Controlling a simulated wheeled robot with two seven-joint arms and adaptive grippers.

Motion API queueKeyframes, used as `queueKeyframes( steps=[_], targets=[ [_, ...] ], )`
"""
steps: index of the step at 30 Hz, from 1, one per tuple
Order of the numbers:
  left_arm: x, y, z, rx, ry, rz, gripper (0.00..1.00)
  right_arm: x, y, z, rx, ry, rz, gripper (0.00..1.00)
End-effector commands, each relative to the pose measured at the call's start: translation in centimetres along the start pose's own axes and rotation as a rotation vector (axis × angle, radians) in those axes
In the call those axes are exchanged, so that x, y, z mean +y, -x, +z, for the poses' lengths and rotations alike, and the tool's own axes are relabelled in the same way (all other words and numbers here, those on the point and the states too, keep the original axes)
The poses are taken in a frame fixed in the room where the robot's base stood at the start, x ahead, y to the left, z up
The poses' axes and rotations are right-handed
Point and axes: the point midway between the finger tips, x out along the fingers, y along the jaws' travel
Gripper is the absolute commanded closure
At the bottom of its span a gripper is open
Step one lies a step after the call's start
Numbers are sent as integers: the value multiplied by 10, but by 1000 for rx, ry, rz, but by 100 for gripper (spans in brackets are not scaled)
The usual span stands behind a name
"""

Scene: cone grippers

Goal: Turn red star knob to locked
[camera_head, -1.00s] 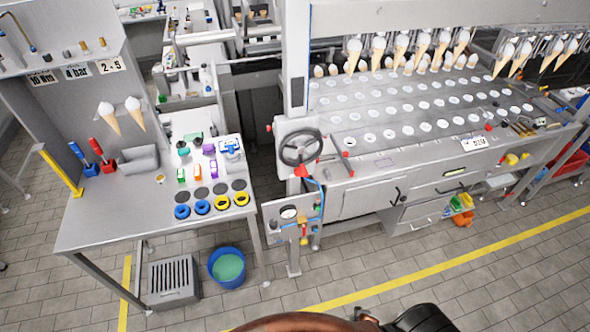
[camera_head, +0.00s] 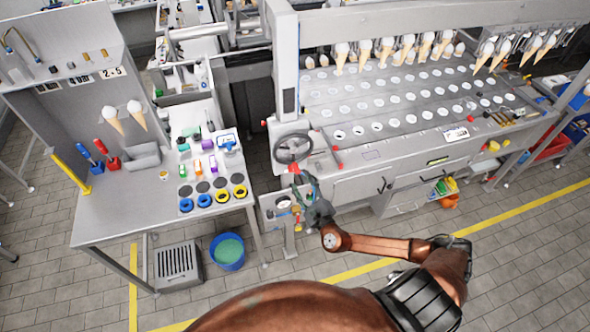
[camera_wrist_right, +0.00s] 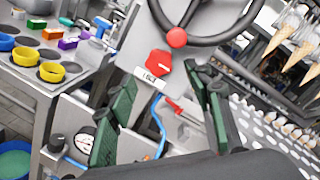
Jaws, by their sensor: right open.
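The red star knob (camera_wrist_right: 158,64) sits on the grey machine panel above a small white label (camera_wrist_right: 152,78), just below the handwheel. In the head view the red knob (camera_head: 294,170) shows small under the wheel. A pale mark shows on its face; I cannot read the label. My right gripper (camera_wrist_right: 166,84) is open and empty, its two green-padded fingers pointing toward the knob, one on either side of it in the picture and apart from it. In the head view my right gripper (camera_head: 307,190) is in front of the panel. My left gripper is not in view.
The dark handwheel (camera_head: 292,148) with a red ball handle (camera_wrist_right: 176,38) is close above the knob. A blue hose (camera_wrist_right: 160,130) and a gauge (camera_wrist_right: 84,141) are below. The grey worktable (camera_head: 110,215) stands left. The tiled floor in front is mostly clear.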

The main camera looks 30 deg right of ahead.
Motion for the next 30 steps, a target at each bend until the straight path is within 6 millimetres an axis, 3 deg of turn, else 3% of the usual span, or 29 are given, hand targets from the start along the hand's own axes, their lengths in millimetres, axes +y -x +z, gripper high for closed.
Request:
queueKeyframes(
  steps=[6,12,23,30],
  targets=[
    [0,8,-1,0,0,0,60,-1,-37,2,0,-2,-1,53],
    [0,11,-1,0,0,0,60,0,-57,0,2,-3,0,53],
    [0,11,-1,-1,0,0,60,0,-62,-1,4,-5,1,54],
    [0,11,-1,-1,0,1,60,0,-62,-1,4,-5,1,70]
  ],
)
